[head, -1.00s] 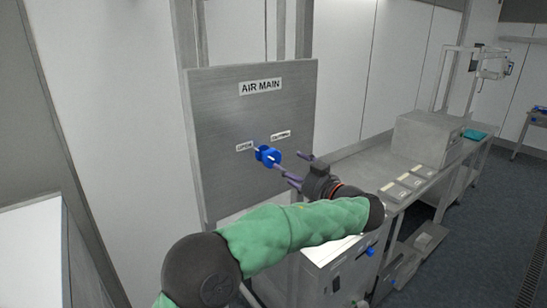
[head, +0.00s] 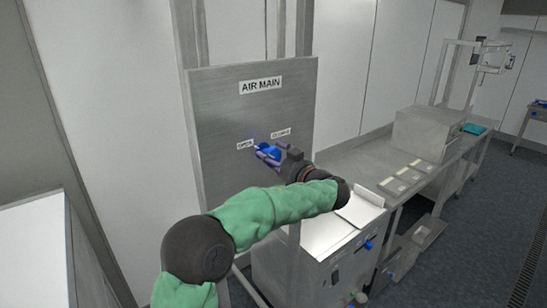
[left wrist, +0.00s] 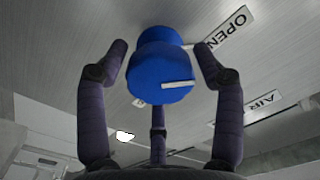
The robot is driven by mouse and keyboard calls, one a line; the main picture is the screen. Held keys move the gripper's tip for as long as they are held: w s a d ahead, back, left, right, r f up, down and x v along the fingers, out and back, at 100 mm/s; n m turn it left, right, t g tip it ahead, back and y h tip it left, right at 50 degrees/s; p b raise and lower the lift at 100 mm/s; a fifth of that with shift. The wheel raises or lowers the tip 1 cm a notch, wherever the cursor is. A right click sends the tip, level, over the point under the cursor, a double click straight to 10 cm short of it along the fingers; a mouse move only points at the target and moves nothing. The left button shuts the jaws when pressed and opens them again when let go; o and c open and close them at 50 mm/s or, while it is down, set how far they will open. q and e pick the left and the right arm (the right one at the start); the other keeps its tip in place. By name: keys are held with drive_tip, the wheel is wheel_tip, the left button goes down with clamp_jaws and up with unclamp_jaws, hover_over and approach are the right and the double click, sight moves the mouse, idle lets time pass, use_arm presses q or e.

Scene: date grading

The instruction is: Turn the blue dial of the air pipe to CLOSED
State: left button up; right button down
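The blue dial (head: 268,152) is on the grey metal AIR MAIN panel (head: 222,112). The OPEN label (head: 244,146) is to its left and the CLOSED label (head: 281,133) to its upper right. In the left wrist view the dial (left wrist: 160,70) shows a white mark on its front, and the OPEN label (left wrist: 226,33) is at upper right. My left gripper (left wrist: 161,62) is open, its fingers on both sides of the dial with visible gaps. In the head view my left gripper (head: 271,151) partly hides the dial. My right gripper is not in view.
A steel cabinet (head: 320,245) stands below and to the right of the panel. A long metal bench (head: 365,165) with a grey box (head: 430,133) and small trays runs to the right. A white surface (head: 35,245) is at the lower left.

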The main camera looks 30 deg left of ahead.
use_arm(q)
drive_tip(key=c, duration=0.6)
drive_tip(key=shift+o, duration=0.2)
